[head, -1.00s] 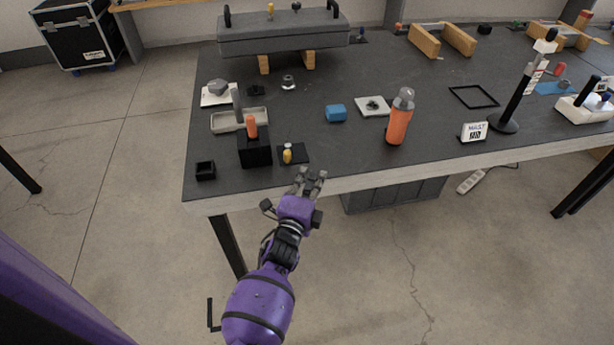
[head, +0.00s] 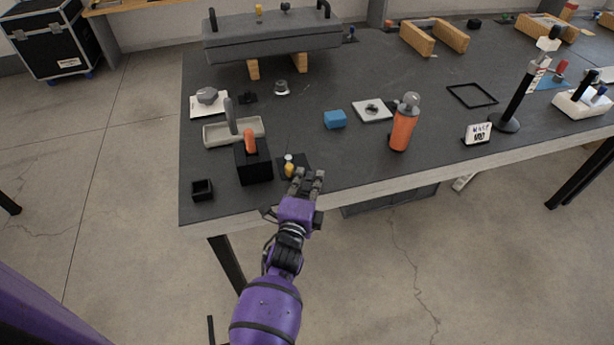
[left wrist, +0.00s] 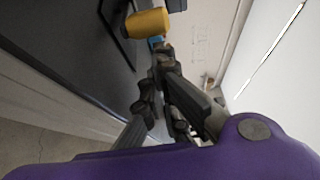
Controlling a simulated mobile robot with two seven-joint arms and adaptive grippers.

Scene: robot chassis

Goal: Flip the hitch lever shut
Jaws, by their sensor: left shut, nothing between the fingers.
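My left gripper (head: 308,176) reaches over the table's front edge, shut and empty. Its fingers also show in the left wrist view (left wrist: 165,75). Just beyond them, slightly left, a small yellow piece with a pale top (head: 289,167) stands on a flat black plate (head: 301,161). The yellow piece looks large near the fingertips in the left wrist view (left wrist: 147,22); I cannot tell whether they touch. Left of it is a black block (head: 254,169) with an upright orange handle (head: 250,142). I cannot tell which part is the hitch lever. My right gripper is not in view.
A small black open box (head: 202,190) stands at the front left. A grey tray (head: 215,138) lies behind the black block. An orange bottle (head: 403,125) and a blue block (head: 335,119) stand to the right. The grey chassis (head: 270,40) sits on wooden blocks at the back.

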